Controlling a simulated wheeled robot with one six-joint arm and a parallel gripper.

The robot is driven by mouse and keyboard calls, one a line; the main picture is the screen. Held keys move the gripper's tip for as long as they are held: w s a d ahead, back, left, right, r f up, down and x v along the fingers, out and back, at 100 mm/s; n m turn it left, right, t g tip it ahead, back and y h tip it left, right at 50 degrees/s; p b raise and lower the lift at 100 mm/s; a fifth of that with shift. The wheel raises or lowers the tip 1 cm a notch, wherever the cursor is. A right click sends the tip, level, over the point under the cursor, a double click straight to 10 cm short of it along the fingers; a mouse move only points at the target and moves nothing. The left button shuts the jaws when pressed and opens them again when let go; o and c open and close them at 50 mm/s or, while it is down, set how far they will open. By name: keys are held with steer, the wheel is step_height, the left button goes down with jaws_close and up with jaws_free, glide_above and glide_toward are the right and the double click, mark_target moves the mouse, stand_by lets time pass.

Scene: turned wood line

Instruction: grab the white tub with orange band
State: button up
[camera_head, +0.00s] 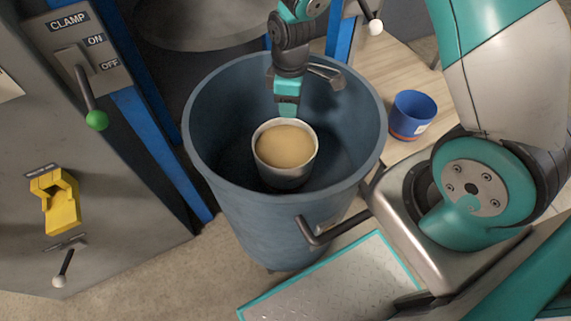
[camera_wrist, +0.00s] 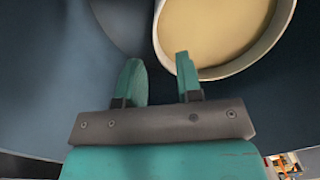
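A pale round tub (camera_head: 283,181) with tan contents is inside a deep blue bin (camera_head: 250,215). Its side looks greyish white in the shade, and no orange band shows on it. Its rim and contents also fill the upper right of the wrist view (camera_wrist: 212,25). My gripper (camera_head: 287,108) reaches down into the bin at the tub's far rim. In the wrist view, its two teal fingers (camera_wrist: 160,78) are apart with a gap between them. The right finger overlaps the rim in the picture; I cannot tell whether it touches.
A blue tub (camera_head: 413,110) with an orange band low on its side stands on a wooden surface (camera_head: 400,72) at right. The bin's wall surrounds my gripper. A grey machine panel with a green-knobbed lever (camera_head: 97,119) and a yellow part (camera_head: 60,205) is at left.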

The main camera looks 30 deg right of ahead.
mark_target(289, 136)
step_height(289, 136, down, 8)
steer(key=shift+s+r+b, duration=0.15)
steer(key=shift+b, duration=1.05)
steer(key=shift+c, duration=0.5)
steer(key=shift+r, duration=0.1)
jaws_close()
